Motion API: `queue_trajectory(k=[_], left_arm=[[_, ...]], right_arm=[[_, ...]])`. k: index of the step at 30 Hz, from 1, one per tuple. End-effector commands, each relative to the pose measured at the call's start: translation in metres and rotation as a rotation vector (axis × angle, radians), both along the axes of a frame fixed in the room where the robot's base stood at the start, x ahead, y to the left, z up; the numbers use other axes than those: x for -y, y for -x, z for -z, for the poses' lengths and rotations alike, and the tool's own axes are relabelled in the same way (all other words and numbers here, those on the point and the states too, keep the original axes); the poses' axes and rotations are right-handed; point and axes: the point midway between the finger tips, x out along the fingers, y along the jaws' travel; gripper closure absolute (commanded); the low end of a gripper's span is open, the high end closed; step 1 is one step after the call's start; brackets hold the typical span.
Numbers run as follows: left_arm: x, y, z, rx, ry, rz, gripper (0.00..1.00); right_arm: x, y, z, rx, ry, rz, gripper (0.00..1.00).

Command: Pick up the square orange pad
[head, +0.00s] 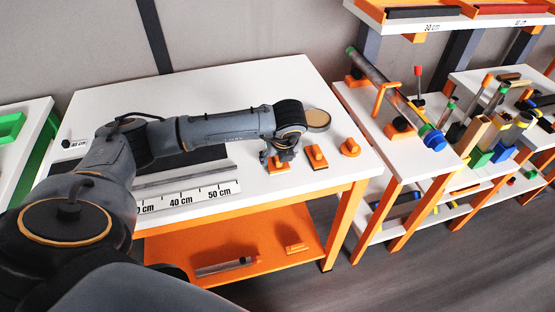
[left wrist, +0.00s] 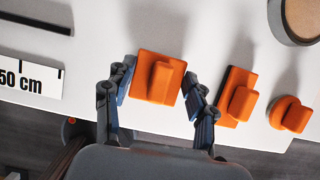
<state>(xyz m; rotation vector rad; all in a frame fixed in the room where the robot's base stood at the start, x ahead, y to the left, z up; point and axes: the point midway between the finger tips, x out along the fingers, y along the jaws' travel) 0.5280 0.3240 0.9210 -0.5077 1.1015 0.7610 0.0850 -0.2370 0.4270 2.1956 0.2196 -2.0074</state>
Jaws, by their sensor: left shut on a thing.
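The square orange pad (left wrist: 157,78) has a raised block handle and sits between the fingers of my left gripper (left wrist: 156,88) in the left wrist view. The fingers are closed on its two sides. In the head view, the pad (head: 279,168) shows below my left gripper (head: 278,155) at the front right of the white table. I cannot tell whether it is clear of the tabletop. My right gripper is not in view.
A rectangular orange pad with a dark base (head: 317,157) and a round orange pad (head: 350,147) stand to the right. A round tan-topped dish (head: 317,119) is behind them. A ruler strip (head: 190,199) lies left along the front edge. A loaded rack stands right.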

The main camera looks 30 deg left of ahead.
Motion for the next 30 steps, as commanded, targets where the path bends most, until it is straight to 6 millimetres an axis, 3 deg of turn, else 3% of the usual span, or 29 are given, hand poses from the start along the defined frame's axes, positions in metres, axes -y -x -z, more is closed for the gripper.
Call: queue_trajectory(k=[6,15,19,24,30], left_arm=[[0.001,-0.001,-0.024,0.008,0.001,0.003,0.75],[0.031,0.044,-0.088,0.008,0.000,0.008,0.75],[0.047,0.067,-0.106,0.008,-0.003,0.008,0.75],[0.064,0.094,-0.118,0.006,-0.003,0.007,0.75],[0.076,0.111,-0.125,0.004,0.000,0.003,0.75]], right_arm=[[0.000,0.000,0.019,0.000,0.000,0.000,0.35],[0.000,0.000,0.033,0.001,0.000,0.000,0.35],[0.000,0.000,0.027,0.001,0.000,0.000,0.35],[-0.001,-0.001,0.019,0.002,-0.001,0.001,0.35],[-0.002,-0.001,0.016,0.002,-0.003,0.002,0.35]])
